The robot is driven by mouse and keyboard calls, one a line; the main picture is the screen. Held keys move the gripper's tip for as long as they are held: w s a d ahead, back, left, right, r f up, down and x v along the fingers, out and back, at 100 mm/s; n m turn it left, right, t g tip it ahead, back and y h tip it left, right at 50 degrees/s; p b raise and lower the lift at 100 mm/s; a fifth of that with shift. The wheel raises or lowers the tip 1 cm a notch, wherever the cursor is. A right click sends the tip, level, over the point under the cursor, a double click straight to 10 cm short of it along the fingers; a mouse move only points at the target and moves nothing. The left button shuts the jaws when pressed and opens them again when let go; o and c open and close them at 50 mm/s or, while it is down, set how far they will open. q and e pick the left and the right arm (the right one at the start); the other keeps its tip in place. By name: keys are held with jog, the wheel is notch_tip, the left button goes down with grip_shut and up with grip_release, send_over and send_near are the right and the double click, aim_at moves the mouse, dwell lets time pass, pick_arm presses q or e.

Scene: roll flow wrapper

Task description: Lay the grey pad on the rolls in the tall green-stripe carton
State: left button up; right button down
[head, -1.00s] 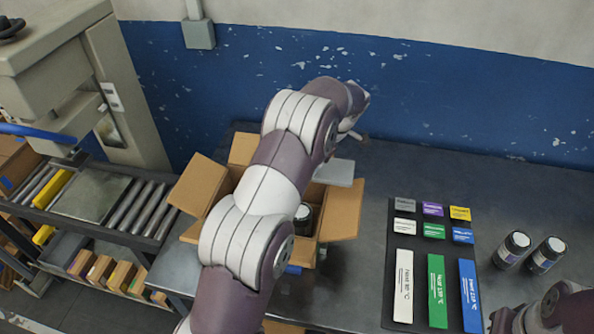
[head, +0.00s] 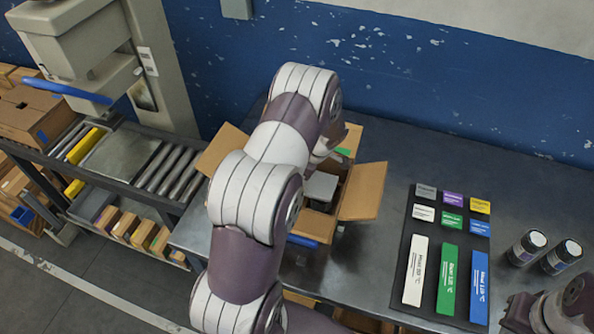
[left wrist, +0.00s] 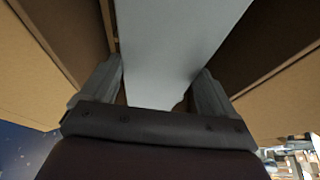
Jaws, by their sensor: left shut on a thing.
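The open brown carton (head: 361,192) stands on the bench, largely behind my left arm, with its flaps spread. A bit of green shows at its back (head: 343,152). The flat grey pad (head: 320,187) is in the carton's mouth, and it fills the middle of the left wrist view (left wrist: 175,45) between cardboard walls. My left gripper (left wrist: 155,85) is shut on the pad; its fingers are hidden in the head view. The contents under the pad are hidden. My right gripper (head: 518,312) is partly in view at the lower right, its jaws unclear.
A dark board (head: 405,270) with coloured label cards lies right of the carton. A roller conveyor (head: 165,165) runs at the left, with small boxes below. The bench behind the board is clear.

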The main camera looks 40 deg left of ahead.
pick_arm(q)
jog(key=shift+w+a, duration=0.1)
jog(key=shift+w, duration=0.1)
jog(key=o, duration=0.7)
jog(key=shift+f, duration=0.1)
jog(key=shift+o, duration=0.2)
jog(key=w+d+r+m+t+y+b, duration=0.1)
jog(key=w+r+m+t, duration=0.15)
jog(key=r, duration=0.55)
jog(key=w+d+r+m+t+y, duration=0.1)
jog(key=w+d+r+t+y, duration=0.15)
jog(key=r, duration=0.45)
jog(key=w+d+r+m+t+h, duration=0.2)
jog(key=d+r+m+t+h, duration=0.25)
jog(key=d+m, duration=0.35)
jog(key=s+d+f+m+g+h, duration=0.35)
jog(key=s+d+m, duration=0.35)
jog(key=s+d, duration=0.3)
jog(key=s+a+f+m+g, duration=0.2)
jog(key=s+m+g, duration=0.1)
jog(key=s, duration=0.9)
jog(key=shift+a+f, duration=0.15)
jog(key=shift+f, duration=0.15)
